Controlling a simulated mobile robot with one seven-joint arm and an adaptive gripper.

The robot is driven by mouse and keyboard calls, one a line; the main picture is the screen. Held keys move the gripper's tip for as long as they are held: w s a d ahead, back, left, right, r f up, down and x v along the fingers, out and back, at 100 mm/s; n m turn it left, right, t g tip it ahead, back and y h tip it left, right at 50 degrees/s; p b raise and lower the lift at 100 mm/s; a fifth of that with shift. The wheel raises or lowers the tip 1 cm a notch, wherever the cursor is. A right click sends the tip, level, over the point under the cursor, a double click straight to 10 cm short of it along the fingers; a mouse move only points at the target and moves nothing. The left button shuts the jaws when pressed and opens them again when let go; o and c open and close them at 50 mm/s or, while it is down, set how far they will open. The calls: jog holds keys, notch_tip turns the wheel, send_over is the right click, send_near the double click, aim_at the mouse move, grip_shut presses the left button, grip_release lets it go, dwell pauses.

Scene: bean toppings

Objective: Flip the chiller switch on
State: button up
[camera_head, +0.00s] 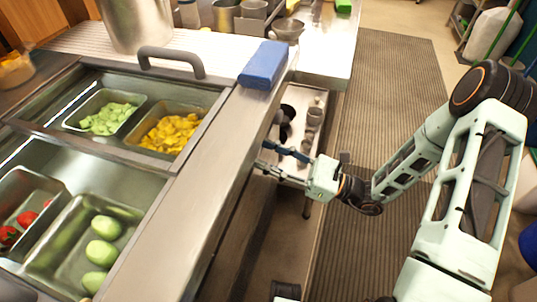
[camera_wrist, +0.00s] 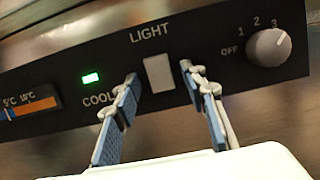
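The black control panel (camera_wrist: 60,65) fills much of the wrist view. It carries a white rectangular switch (camera_wrist: 159,73) under the word LIGHT and a small lit green indicator (camera_wrist: 90,78) above a word starting COOL. A round knob (camera_wrist: 269,47) marked OFF, 1, 2, 3 is at the right, its line seeming to point near 3. I cannot tell which control is the chiller switch. My gripper (camera_wrist: 158,78) is open and empty, its blue-padded fingers on either side of the white switch in the picture. In the head view my gripper (camera_head: 264,156) is at the counter's front side.
A temperature display (camera_wrist: 30,103) is at the panel's left. The counter (camera_head: 205,185) holds food wells with cucumber slices, yellow pieces and green vegetables. A blue cloth (camera_head: 264,65) lies near its edge. A low cart (camera_head: 300,130) stands beyond my gripper. The striped floor mat (camera_head: 385,90) is clear behind.

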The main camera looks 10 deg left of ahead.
jog(key=v, duration=1.2)
jog(key=shift+s+r, duration=0.1)
